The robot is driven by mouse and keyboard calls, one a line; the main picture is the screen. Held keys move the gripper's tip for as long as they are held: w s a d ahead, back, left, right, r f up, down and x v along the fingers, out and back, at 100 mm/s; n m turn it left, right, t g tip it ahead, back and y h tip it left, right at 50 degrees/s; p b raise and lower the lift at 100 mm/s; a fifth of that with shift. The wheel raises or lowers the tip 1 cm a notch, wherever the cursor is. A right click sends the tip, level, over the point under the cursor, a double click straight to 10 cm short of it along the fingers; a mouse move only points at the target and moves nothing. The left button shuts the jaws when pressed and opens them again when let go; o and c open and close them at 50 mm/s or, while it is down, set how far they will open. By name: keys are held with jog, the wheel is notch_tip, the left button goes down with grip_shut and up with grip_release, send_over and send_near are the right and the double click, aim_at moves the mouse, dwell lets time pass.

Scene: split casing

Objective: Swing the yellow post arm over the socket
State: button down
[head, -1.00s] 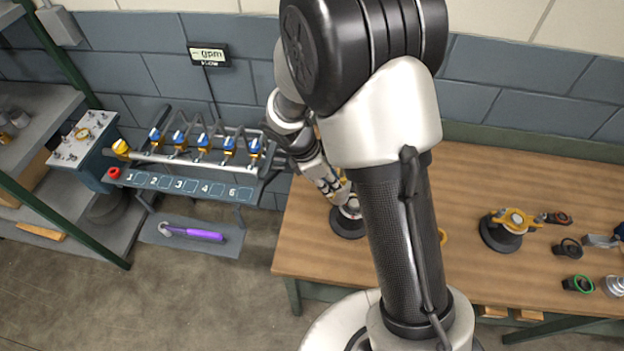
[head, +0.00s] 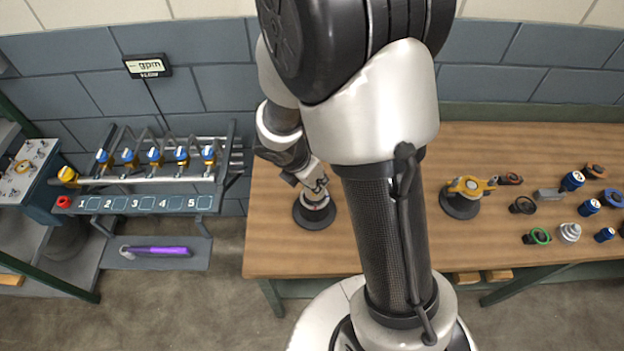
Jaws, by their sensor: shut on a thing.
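My gripper (head: 319,192) points down at a dark round base (head: 301,222) on the left of the workbench. Its fingers are shut on a small grey part at the top of this base, which has a reddish ring. The fingers partly hide the part, so its shape is unclear. No yellow post arm can be clearly made out; my arm covers the middle of the bench. A yellow clamp-like piece (head: 470,186) sits on a second dark round base (head: 459,208) to the right. I cannot tell which base is the socket.
Several blue, black, green and orange rings and caps lie on the right of the workbench (head: 400,140), with a silver stepped part (head: 569,233). A numbered valve rack (head: 150,203) and a purple-handled tool (head: 160,251) are at the left. The bench's front left is clear.

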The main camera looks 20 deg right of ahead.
jog(key=shift+d, duration=0.1)
jog(key=c, duration=1.5)
grip_release()
jog(key=shift+d, duration=0.15)
jog(key=shift+r, duration=0.1)
jog(key=shift+a+r, duration=0.2)
jog(key=shift+r, duration=0.1)
jog(key=v, duration=1.1)
jog(key=shift+s+a, duration=0.1)
jog(key=shift+a, duration=0.05)
jog(key=s+m+t+y+b, duration=0.1)
jog(key=s+m+b, duration=0.3)
jog(key=m, duration=0.3)
jog(key=s+a+f+m+t+y+b, duration=0.1)
jog(key=s+m+b, duration=0.3)
jog(key=s+m, duration=0.2)
jog(key=s+a+m+y+b, duration=0.1)
jog(key=s+m+b, duration=0.3)
jog(key=m, duration=0.5)
jog(key=shift+s+a+f+m+t+y+b, duration=0.15)
jog(key=shift+s+t+y+b, duration=0.1)
jog(key=shift+s, duration=0.3)
jog(key=shift+s+f+m+t+y+b, duration=0.15)
jog(key=shift+s+y, duration=0.1)
jog(key=shift+s, duration=0.25)
